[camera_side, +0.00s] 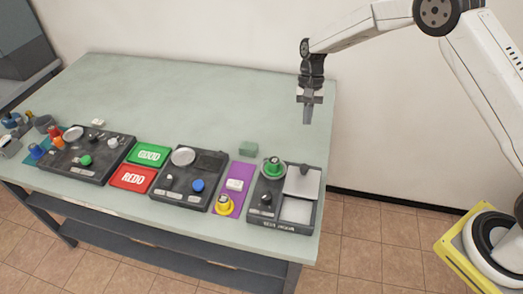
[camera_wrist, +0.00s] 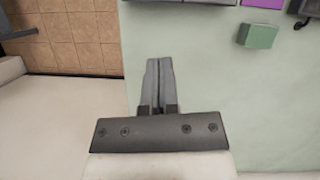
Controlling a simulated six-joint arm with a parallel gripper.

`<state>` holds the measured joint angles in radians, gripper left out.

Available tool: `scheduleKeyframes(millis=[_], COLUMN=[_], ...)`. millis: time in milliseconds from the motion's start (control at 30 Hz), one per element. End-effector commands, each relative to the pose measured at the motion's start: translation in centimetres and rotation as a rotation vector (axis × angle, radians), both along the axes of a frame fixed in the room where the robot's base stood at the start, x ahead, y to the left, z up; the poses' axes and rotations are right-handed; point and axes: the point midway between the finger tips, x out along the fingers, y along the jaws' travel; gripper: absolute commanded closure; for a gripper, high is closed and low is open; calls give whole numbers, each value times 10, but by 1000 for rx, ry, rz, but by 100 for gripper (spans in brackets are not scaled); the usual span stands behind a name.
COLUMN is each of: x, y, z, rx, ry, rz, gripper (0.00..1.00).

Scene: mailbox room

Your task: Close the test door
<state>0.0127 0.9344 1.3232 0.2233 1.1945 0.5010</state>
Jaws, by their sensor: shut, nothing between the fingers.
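The test door unit (camera_side: 262,218) is a dark panel at the right end of the row on the table, with lettering along its front. Its light grey door (camera_side: 302,182) appears open, raised behind a pale square opening (camera_side: 296,211). A green round knob (camera_side: 273,167) and a small dark knob sit left of it. My gripper (camera_side: 308,121) is shut and empty, pointing down above the table behind the unit, well apart from it. In the wrist view my gripper (camera_wrist: 159,62) shows its fingers together. The door cannot be made out in the wrist view.
A purple mat (camera_side: 235,184) with a yellow knob, a middle panel (camera_side: 188,200), GOOD and REDO plates, and another panel (camera_side: 88,175) stand leftward. The table's back is clear.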

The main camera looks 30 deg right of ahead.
Motion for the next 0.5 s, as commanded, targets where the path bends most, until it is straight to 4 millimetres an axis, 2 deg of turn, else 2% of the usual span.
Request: scheduleKeyframes(millis=[500], x=[-23], y=[16], z=[-71], rx=[0], ry=[3], rz=[1], gripper=[100])
